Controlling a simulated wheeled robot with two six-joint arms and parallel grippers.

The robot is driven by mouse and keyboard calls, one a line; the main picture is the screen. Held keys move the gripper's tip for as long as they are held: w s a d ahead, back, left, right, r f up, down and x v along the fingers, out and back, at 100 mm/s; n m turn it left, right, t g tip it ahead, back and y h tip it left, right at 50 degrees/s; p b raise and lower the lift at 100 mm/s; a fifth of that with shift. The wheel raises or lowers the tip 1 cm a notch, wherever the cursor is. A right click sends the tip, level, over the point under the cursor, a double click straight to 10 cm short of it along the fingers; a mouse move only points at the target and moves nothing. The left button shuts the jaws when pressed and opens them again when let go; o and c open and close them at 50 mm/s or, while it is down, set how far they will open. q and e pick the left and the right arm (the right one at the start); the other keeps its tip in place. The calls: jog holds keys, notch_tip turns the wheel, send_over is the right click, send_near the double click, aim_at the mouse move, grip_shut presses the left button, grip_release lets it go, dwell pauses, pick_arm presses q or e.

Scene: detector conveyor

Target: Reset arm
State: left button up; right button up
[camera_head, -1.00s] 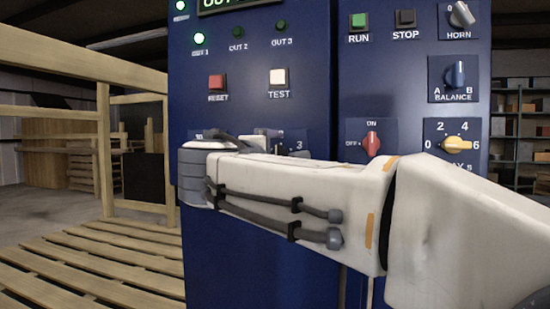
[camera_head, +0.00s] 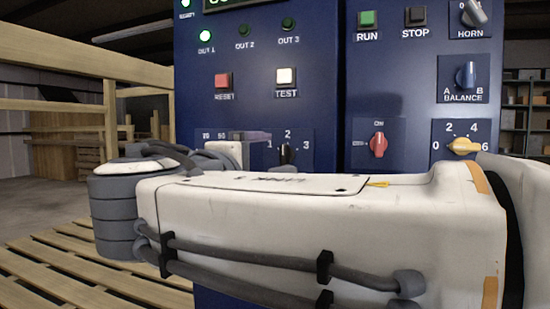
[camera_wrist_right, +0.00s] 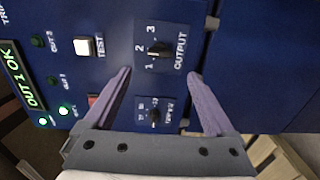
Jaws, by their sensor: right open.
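My right arm (camera_head: 310,215) crosses the head view from the right, in front of the blue control panel (camera_head: 400,110). My right gripper (camera_wrist_right: 161,73) is open and empty in the right wrist view, its two purple fingers spread toward the panel. The black OUTPUT knob (camera_wrist_right: 158,50) shows between and beyond the fingertips, apart from them. It also shows in the head view (camera_head: 285,153), just above my arm. In the head view my wrist hides most of the gripper; only a bit of a purple finger shows. My left gripper is not in view.
The panel carries a red RESET button (camera_head: 222,81), a white TEST button (camera_head: 286,76), a green RUN button (camera_head: 367,19), a red switch (camera_head: 378,145) and a yellow knob (camera_head: 463,146). A wooden rail (camera_head: 70,50) and pallet (camera_head: 60,275) stand at left.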

jog(key=shift+f, duration=0.1)
jog(key=s+d+f+g+y+p, duration=0.1)
jog(key=s+d+f+g, duration=0.15)
jog(key=f, duration=0.45)
jog(key=s+d+f+g+p, duration=0.1)
jog(key=d+f+g+p, duration=0.1)
jog(key=f+g, duration=0.35)
jog(key=s+d+f+g+y+p, duration=0.1)
jog(key=s+d+f, duration=0.1)
jog(key=f, duration=0.6)
jog(key=s+d+f+m+g+y+p, duration=0.2)
jog(key=s+f+m+g+y+p, duration=0.2)
jog(key=s+f+m+g, duration=0.65)
jog(key=s+r+n+t+p, duration=0.1)
jog(key=s+r+p, duration=0.1)
jog(key=r+p, duration=1.6)
jog(key=s+r+n+t+p, duration=0.1)
jog(key=s+r+n+p, duration=0.1)
jog(key=r+p, duration=1.6)
jog(key=shift+s+a+y+p, duration=0.15)
jog(key=shift+s+y+p, duration=0.15)
jog(key=shift+s+p, duration=0.5)
